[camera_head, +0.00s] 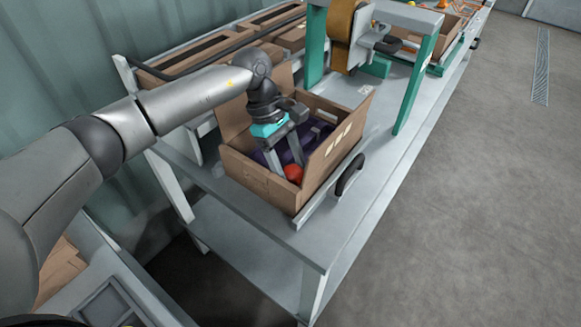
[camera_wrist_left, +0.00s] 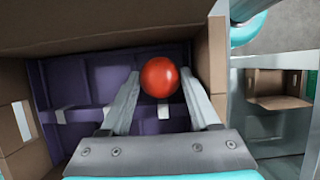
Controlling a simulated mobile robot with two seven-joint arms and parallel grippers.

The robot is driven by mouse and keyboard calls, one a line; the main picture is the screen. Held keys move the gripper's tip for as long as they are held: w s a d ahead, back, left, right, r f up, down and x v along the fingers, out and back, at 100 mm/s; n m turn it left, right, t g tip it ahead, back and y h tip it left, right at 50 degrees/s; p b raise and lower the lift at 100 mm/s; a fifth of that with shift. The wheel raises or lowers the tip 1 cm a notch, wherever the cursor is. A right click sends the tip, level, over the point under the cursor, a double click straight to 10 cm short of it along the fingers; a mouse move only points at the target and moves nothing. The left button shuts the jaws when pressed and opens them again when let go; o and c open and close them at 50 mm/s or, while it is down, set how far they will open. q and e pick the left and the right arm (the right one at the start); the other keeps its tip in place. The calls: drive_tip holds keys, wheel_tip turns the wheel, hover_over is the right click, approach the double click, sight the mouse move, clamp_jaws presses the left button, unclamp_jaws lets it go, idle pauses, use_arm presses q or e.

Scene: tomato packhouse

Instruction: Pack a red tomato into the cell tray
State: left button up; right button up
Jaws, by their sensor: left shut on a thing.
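A red tomato (camera_head: 293,173) is inside an open cardboard box, near its front corner. In the left wrist view the tomato (camera_wrist_left: 160,77) sits between the fingertips of my left gripper (camera_wrist_left: 158,80). My left gripper (camera_head: 294,166) reaches down into the box and is shut on the tomato. A purple cell tray (camera_head: 262,158) lines the box, and in the left wrist view the tray (camera_wrist_left: 107,87) shows below the tomato. I cannot tell whether the tomato touches the tray. My right gripper is not in view.
The cardboard box (camera_head: 262,183) stands on a grey bench (camera_head: 350,205), with its flaps up. A black handle (camera_head: 349,176) is beside it. A teal frame (camera_head: 415,85) with an orange roll stands behind. More cardboard boxes (camera_head: 200,62) line the back. The floor at right is clear.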

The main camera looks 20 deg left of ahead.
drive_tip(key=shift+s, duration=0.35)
use_arm(q)
drive_tip(key=o, duration=1)
drive_tip(key=c, duration=0.3)
drive_tip(key=shift+c, duration=0.2)
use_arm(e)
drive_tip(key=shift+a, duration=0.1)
use_arm(q)
drive_tip(key=shift+r+p, duration=0.7)
drive_tip(key=shift+r, duration=0.45)
drive_tip(key=shift+r+p, duration=0.95)
drive_tip(key=shift+r, duration=0.95)
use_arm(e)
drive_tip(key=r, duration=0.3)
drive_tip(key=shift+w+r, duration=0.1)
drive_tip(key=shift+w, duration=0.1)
